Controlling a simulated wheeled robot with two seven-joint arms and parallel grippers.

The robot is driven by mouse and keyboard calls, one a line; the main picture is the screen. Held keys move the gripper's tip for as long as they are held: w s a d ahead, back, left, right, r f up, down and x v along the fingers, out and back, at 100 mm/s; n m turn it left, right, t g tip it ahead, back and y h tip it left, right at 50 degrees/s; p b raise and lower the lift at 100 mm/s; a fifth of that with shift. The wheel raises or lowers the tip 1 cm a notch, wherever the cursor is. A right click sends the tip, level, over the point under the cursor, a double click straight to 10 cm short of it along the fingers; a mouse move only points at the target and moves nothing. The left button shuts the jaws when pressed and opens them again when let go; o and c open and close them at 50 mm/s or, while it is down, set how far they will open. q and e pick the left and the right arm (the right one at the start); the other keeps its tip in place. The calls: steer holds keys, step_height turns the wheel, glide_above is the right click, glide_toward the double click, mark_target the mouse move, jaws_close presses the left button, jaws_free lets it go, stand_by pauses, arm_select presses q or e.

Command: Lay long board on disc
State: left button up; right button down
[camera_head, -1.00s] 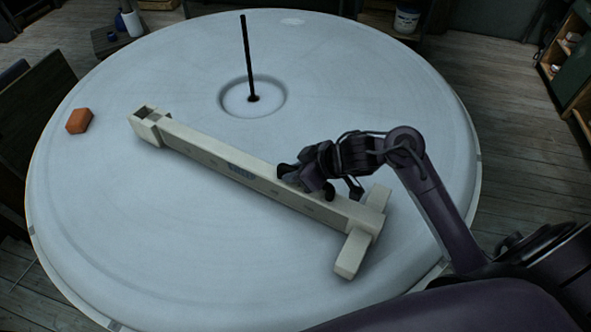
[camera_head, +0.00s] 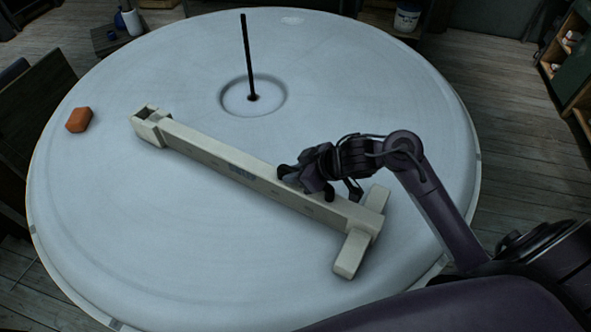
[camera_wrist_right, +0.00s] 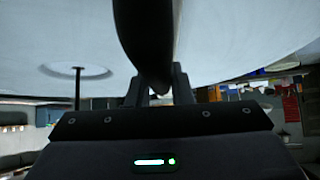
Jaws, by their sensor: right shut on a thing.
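The long board (camera_head: 240,170) is a cream beam with a socketed block at its far left end and a crosspiece at its near right end. It lies slantwise over the big pale round disc (camera_head: 130,240); I cannot tell whether it touches the disc all along. My right gripper (camera_head: 312,190) is shut on the board, right of its middle. In the right wrist view the fingers (camera_wrist_right: 160,85) close on a dark, shadowed shape, and the disc fills the upper part. My left gripper is not in view.
A thin black rod (camera_head: 247,58) stands upright in the disc's central hollow. An orange block (camera_head: 78,120) sits near the disc's left edge. The disc's front left area is clear. A white bucket (camera_head: 406,18) and shelves stand beyond the disc.

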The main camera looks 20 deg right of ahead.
steer(key=shift+w+r, duration=0.1)
steer(key=shift+r, duration=0.1)
steer(key=c, duration=1.2)
jaws_free()
steer(key=shift+s+f, duration=0.25)
steer(key=shift+f, duration=0.1)
steer(key=v, duration=0.8)
steer(key=shift+w+a+r, duration=0.1)
steer(key=shift+r, duration=0.05)
